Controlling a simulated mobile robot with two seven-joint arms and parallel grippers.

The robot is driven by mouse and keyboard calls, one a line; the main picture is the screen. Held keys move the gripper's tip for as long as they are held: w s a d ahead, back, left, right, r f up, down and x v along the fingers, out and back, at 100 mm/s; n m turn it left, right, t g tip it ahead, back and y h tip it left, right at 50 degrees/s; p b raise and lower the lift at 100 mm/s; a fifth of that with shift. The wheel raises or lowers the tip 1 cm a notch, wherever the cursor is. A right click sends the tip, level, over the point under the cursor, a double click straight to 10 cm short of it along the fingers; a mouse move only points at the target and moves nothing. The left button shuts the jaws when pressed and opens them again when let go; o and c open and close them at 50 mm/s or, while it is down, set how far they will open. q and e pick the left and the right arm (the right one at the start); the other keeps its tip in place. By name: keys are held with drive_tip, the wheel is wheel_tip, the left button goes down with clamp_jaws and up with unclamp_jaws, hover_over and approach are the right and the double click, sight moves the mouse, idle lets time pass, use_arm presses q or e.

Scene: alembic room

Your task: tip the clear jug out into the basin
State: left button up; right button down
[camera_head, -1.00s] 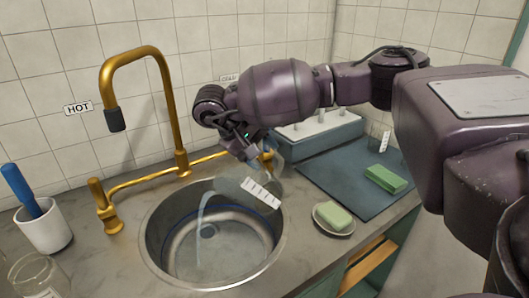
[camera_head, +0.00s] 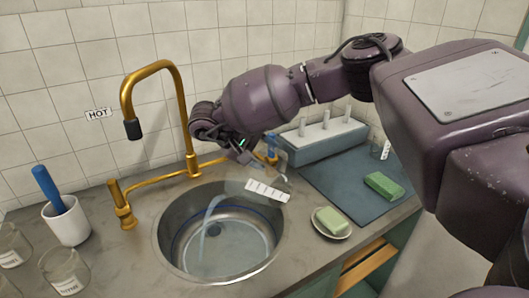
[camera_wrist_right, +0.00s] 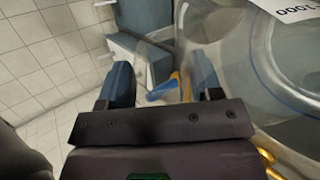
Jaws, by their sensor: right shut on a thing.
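The clear jug (camera_head: 262,187), with a white label strip, is tipped over the far right part of the round steel basin (camera_head: 170,235). A pale stream of liquid arcs from its mouth down into the basin, where liquid shows inside a blue line. My right gripper (camera_head: 262,154) is shut on the jug; its fingers are partly hidden in the head view. In the right wrist view, the blue fingers (camera_wrist_right: 164,88) sit at the jug's side, and the jug (camera_wrist_right: 262,85) fills the right part. My left gripper is not in view.
A gold tap (camera_head: 160,70) arches behind the basin. A white cup (camera_head: 68,222) with a blue-handled tool and glass jars (camera_head: 64,272) stand left. At right are a soap dish (camera_head: 331,230), a green sponge (camera_head: 383,186) on a dark mat (camera_head: 335,180), and a pegged rack (camera_head: 320,140).

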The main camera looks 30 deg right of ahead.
drive_tip(key=shift+w+a+r+h+p, duration=0.15)
drive_tip(key=shift+a+r+h+p, duration=0.35)
drive_tip(key=shift+p, duration=0.35)
drive_tip(key=shift+w+a+g+h+p, duration=0.15)
drive_tip(key=shift+a+g+h+p, duration=0.35)
drive_tip(key=shift+h+p, duration=0.45)
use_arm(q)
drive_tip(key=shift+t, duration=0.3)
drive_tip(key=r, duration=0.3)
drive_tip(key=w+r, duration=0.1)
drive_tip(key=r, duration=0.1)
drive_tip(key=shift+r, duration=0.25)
use_arm(e)
drive_tip(key=shift+d+f, duration=0.1)
drive_tip(key=shift+w+h, duration=0.1)
drive_tip(key=shift+h, duration=0.15)
